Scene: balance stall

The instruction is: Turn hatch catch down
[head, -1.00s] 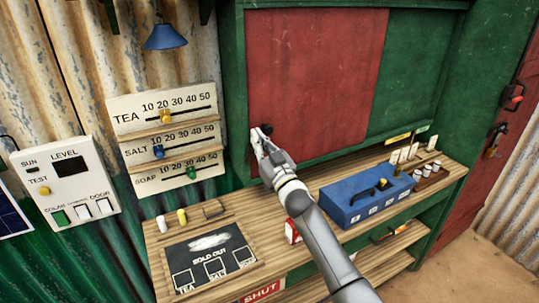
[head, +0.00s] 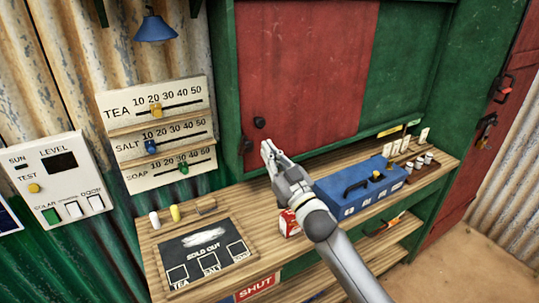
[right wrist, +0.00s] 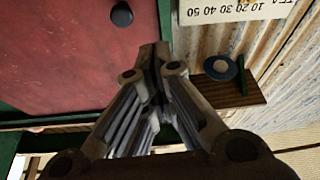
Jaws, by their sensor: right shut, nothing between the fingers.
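The red hatch panel (head: 300,70) stands upright in a green frame above the counter. A round black knob (head: 260,122) is on its lower left part, and it also shows at the top of the right wrist view (right wrist: 121,14). A small dark piece, perhaps the catch (head: 246,145), sits at the panel's lower left edge; its exact position is too small to tell. My right gripper (head: 267,150) is shut and empty, just below and right of these, apart from the knob. It also shows in the right wrist view (right wrist: 152,58). My left gripper is out of view.
A wooden counter (head: 225,205) runs below the hatch with a blue box (head: 345,205), a red and white packet (head: 288,222) and a sold-out board (head: 200,250). A slider board (head: 155,135) and a switch panel (head: 35,160) are at the left.

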